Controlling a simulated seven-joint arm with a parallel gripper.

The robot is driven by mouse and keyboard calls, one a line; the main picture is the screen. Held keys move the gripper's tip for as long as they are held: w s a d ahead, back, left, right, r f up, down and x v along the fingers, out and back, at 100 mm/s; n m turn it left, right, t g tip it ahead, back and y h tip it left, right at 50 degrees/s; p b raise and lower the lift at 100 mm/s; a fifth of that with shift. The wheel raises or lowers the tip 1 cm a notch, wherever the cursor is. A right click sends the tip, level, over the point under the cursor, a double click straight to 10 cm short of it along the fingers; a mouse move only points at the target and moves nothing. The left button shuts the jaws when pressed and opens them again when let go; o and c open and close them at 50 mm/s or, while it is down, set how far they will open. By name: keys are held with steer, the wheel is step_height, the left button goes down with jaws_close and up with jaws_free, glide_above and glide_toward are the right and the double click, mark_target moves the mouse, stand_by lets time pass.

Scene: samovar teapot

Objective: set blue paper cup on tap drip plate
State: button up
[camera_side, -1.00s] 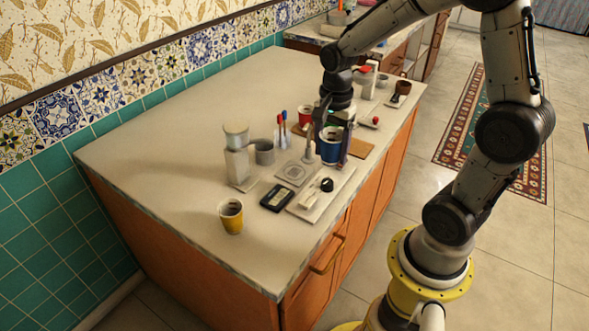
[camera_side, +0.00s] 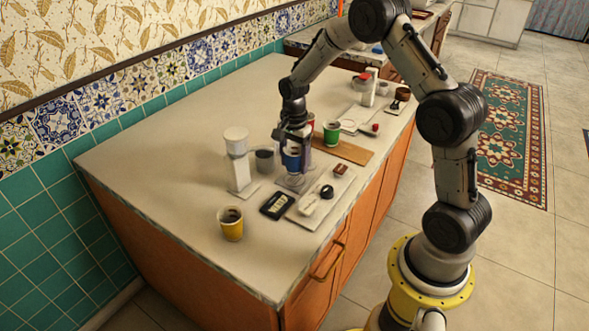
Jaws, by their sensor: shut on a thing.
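The blue paper cup (camera_side: 291,162) is held upright between the fingers of my gripper (camera_side: 293,150), which is shut on it. The cup is directly over a small pale square plate (camera_side: 298,185), likely the drip plate, and hides part of it. I cannot tell whether the cup's base touches the plate or hangs just above it. A tall white dispenser (camera_side: 237,160) with a flat base stands to the left. No tap is clear at this size.
A grey mug (camera_side: 264,161) stands close left of the cup. A black device (camera_side: 277,205) and a white tray (camera_side: 318,207) with small items lie in front. A yellow cup (camera_side: 230,224) stands front left.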

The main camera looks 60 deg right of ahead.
mark_target(294, 170)
steer(key=shift+f, duration=1.45)
steer(key=shift+f, duration=0.2)
steer(key=o, duration=0.8)
steer(key=shift+o, duration=0.2)
steer(key=shift+r, duration=0.15)
